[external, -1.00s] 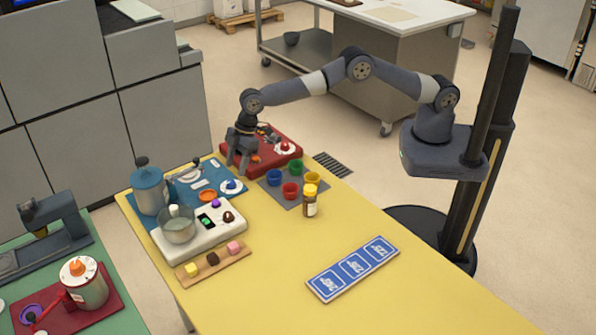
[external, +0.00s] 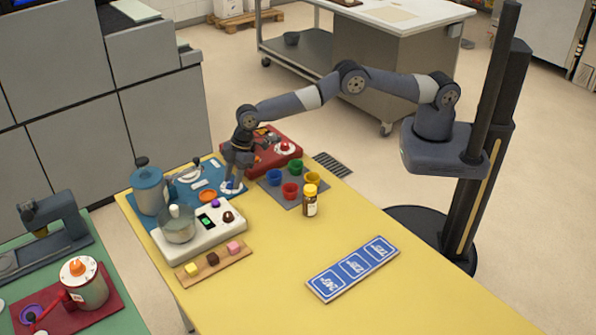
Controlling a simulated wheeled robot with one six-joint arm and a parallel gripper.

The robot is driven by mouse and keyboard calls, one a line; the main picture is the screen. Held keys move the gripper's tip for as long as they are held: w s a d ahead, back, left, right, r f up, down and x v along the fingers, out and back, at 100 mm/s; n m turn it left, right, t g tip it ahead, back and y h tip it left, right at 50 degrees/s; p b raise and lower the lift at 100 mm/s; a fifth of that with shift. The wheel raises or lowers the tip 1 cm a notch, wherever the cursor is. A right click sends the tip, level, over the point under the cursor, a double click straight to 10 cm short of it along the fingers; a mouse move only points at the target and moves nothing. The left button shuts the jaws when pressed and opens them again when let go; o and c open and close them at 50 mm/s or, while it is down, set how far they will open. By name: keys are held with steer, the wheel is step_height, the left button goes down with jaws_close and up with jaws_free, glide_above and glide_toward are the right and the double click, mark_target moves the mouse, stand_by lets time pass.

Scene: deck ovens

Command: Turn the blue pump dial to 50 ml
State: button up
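The blue pump station is a blue mat (external: 186,190) at the back left of the yellow table, with a blue lidded container (external: 150,192) on its left. The blue dial stands at the mat's right corner; only part of its white scale disc (external: 226,190) shows. My gripper (external: 232,183) points down right at this dial and hides most of its knob. I cannot tell whether the fingers touch the knob, or whether they are open or shut. The dial's setting is too small to read.
A red station (external: 262,160) with a red dial (external: 284,147) lies behind my gripper. The table's front right is clear around a blue card board (external: 353,268).

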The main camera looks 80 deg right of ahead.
steer(key=c, duration=0.6)
steer(key=shift+f+b, duration=0.1)
steer(key=shift+b, duration=0.2)
steer(key=shift+s+a+m+t+h+b, duration=0.1)
steer(key=shift+m+t+h+b, duration=0.25)
steer(key=shift+m+b, duration=0.6)
steer(key=shift+a+m+t+h+b, duration=0.1)
steer(key=shift+m+t+h+b, duration=0.2)
steer(key=shift+m, duration=0.75)
steer(key=m+h, duration=0.1)
steer(key=m, duration=0.2)
steer(key=shift+a+b, duration=0.1)
steer(key=shift+b, duration=0.2)
steer(key=shift+a+m+t+h, duration=0.2)
steer(key=shift+m+h, duration=0.45)
steer(key=shift+m, duration=1.05)
steer(key=shift+d, duration=0.1)
